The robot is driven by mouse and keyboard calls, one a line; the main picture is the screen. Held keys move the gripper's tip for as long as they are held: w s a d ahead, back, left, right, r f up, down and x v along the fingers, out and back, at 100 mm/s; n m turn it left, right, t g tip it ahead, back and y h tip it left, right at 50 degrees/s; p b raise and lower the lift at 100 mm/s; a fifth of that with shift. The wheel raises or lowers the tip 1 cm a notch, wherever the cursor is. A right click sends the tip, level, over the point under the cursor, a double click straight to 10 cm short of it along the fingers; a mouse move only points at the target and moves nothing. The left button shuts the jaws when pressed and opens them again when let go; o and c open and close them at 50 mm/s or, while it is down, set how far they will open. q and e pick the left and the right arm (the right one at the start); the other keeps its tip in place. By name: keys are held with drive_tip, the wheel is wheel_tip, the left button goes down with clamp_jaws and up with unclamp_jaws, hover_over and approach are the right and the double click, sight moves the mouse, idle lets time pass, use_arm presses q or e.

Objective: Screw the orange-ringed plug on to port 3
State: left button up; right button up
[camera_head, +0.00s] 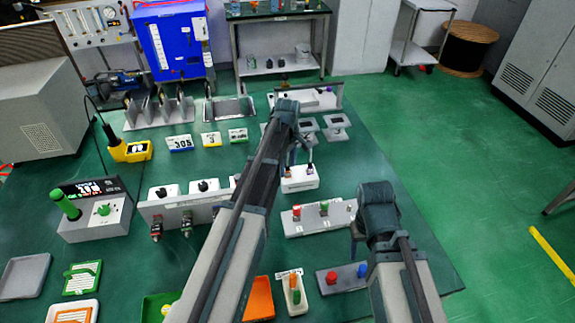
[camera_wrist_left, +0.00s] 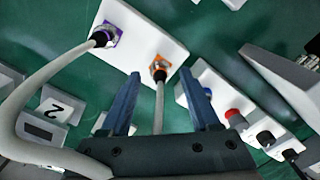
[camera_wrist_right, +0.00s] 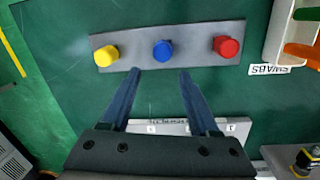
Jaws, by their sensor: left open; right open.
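The orange-ringed plug (camera_wrist_left: 159,72) stands in a white block (camera_wrist_left: 140,42), with a grey cable running from it. A purple-ringed plug (camera_wrist_left: 102,36) with its own cable sits in the same block. My left gripper (camera_wrist_left: 160,76) is open, its fingers on either side of the orange-ringed plug and its cable; I cannot tell if they touch it. The white block (camera_head: 299,183) shows beyond my left arm in the head view. My right gripper (camera_wrist_right: 158,72) is open and empty above a grey strip.
The grey strip (camera_wrist_right: 195,38) carries yellow, blue and red caps. A strip with red and green pieces (camera_head: 320,222) lies between my arms. A panel with connectors (camera_head: 172,208) stands left of my left arm.

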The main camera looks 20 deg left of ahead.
sight(288, 166)
use_arm(q)
wheel_tip(288, 166, up, 13)
drive_tip(key=p, duration=1.2)
drive_tip(key=shift+p, duration=0.35)
drive_tip(key=shift+r, duration=0.1)
drive_tip(key=s+d+m+b, duration=0.1)
drive_tip(key=s+d+m, duration=0.7)
drive_tip(key=s, duration=0.4)
drive_tip(key=s+d+f+m+y, duration=0.1)
drive_tip(key=s+d+m, duration=0.8)
drive_tip(key=s, duration=0.3)
drive_tip(key=shift+s+f+m+b, duration=0.15)
drive_tip(key=shift+f+m+b, duration=0.1)
drive_tip(key=shift+m+b, duration=0.15)
drive_tip(key=shift+c, duration=0.3)
